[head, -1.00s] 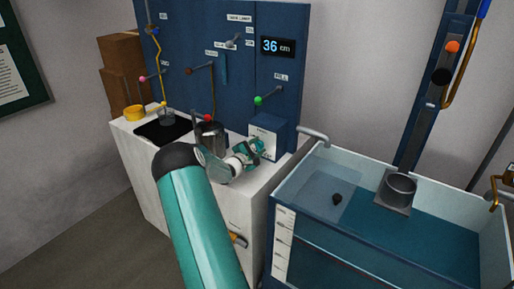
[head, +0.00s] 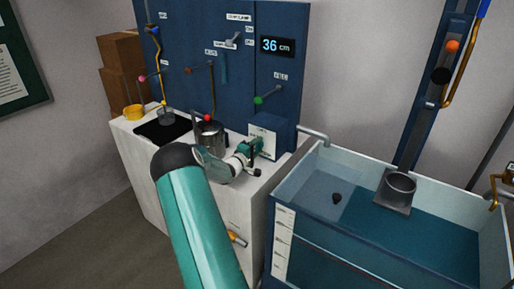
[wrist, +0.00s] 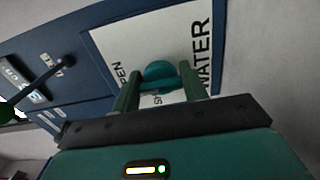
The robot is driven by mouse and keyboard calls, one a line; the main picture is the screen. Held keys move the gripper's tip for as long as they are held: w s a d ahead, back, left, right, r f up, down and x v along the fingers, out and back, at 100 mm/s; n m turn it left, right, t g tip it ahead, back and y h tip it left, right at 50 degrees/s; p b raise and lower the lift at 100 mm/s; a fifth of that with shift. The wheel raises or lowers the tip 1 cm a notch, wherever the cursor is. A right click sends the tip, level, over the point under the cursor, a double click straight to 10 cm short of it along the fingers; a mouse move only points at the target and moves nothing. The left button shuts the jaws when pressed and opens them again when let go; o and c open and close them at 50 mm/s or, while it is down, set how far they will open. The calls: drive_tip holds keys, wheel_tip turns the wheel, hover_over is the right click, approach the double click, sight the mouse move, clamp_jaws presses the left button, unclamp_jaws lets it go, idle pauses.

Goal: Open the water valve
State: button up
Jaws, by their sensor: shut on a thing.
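The water valve is a rounded teal knob (wrist: 160,73) on a white plate (wrist: 101,47), seen in the wrist view. The plate reads WATER, with OPEN and a partly hidden word beginning SH lower down. My gripper (wrist: 158,90) has one finger on each side of the knob and is shut on it. The lettering appears turned on its side in the wrist view. In the head view the white plate (head: 262,138) is on the blue panel, and my gripper (head: 257,145) reaches it from the left front, covering the knob.
A white counter (head: 150,185) carries a metal pot (head: 210,134) close to my gripper's left. A green-tipped lever (head: 258,100) projects above the valve. A spout (head: 313,134) and a glass-walled water tank (head: 420,230) are to the right. A display (head: 277,47) reads 36 cm.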

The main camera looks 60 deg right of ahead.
idle(0.4)
drive_tip(key=o, duration=1)
drive_tip(key=shift+a, duration=0.1)
drive_tip(key=a, duration=0.4)
drive_tip(key=w+a, duration=0.1)
drive_tip(key=a, duration=0.4)
drive_tip(key=w+a, duration=0.1)
drive_tip(key=a, duration=0.3)
drive_tip(key=shift+w+a, duration=0.1)
drive_tip(key=shift+a, duration=0.15)
